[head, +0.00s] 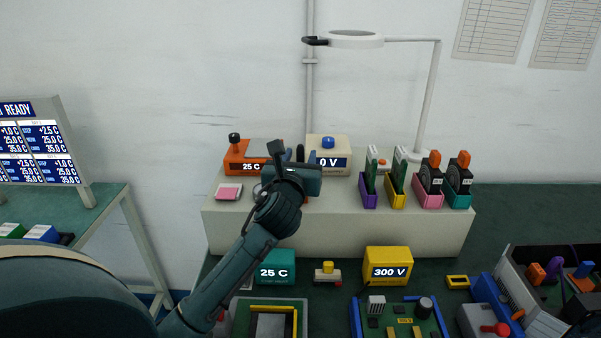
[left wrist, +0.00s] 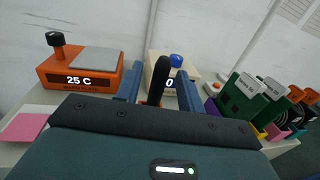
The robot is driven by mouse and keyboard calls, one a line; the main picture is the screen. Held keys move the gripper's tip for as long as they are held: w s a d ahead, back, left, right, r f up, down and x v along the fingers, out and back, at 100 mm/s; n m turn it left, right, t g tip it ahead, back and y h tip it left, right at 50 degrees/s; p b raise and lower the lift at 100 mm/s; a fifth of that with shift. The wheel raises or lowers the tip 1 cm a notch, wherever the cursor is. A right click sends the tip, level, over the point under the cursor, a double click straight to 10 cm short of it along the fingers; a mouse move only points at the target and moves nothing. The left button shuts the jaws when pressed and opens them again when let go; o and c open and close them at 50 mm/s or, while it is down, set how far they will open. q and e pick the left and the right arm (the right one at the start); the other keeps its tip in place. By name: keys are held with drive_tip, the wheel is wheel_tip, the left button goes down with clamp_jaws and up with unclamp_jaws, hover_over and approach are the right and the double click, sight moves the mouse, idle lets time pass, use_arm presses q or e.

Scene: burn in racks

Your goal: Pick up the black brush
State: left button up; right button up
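The black brush shows in the left wrist view as an upright, rounded black handle (left wrist: 159,78) between my two blue fingers. In the head view its dark top (head: 300,152) shows just behind my left gripper (head: 301,156), over the bench. My left gripper, also in the left wrist view (left wrist: 158,92), is open, with a gap visible on each side of the handle. The brush's lower end is hidden by the gripper body. I cannot tell how deep the handle sits between the fingers. My right gripper is not in view.
An orange 25 C hot plate (head: 240,160) stands left of the gripper, and a cream box with a blue knob (head: 341,142) stands behind it. A pink pad (head: 229,192) lies at left. Coloured holders with boards (head: 396,195) stand right. A lamp (head: 356,40) arches above.

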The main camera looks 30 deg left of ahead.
use_arm(q)
drive_tip(key=shift+w+a, duration=0.25)
drive_tip(key=shift+w, duration=0.3)
clamp_jaws()
